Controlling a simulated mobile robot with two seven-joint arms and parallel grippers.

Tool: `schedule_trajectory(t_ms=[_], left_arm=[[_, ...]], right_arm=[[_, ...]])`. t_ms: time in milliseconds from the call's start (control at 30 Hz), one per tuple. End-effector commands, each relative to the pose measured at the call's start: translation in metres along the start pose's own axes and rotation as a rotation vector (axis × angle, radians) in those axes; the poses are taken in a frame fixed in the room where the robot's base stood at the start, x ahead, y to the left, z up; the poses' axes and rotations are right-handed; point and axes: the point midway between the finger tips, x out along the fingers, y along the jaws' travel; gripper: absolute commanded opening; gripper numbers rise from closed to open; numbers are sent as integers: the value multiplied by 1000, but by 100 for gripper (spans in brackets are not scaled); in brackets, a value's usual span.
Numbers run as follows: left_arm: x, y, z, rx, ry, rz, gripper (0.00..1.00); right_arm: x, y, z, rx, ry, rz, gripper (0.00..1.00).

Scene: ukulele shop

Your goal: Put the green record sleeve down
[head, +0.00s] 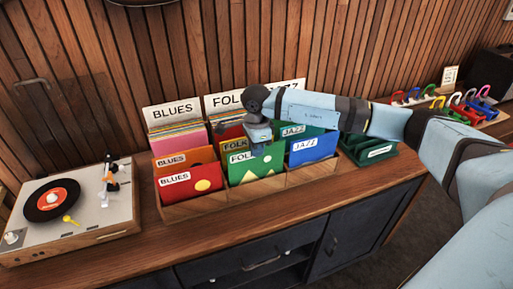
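The green record sleeve (257,168) with a FOLK label and pale shapes stands in the middle front compartment of the wooden record crate (238,193). It leans slightly, and its lower edge is hidden behind the crate's front wall. My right gripper (259,146) comes down from above at the sleeve's top edge and covers part of its label. The fingertips are small and partly hidden, so I cannot tell whether they are closed on the sleeve. My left gripper is out of view.
Red BLUES sleeves (190,184) stand left of the green sleeve, blue JAZZ sleeves (312,148) right of it. A turntable (95,215) sits at the left. A dark green box (368,149) and a rack of colourful hooked items (462,106) are to the right. The counter's front strip is clear.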

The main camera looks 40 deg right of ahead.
Motion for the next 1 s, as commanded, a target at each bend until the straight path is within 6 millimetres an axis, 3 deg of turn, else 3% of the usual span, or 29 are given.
schedule_trajectory(t_ms=[300, 433, 767, 867, 1000], left_arm=[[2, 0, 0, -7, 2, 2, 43], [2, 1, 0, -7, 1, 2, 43], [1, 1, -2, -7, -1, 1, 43], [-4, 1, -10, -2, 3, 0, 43], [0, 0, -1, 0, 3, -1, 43]], right_arm=[[7, 0, 0, 0, 0, 0, 0], [7, 0, 0, 0, 0, 0, 30], [2, 0, 0, 0, 0, 0, 30], [-9, 0, 0, 0, 0, -1, 30], [-31, -1, 0, -1, -2, -4, 30]])
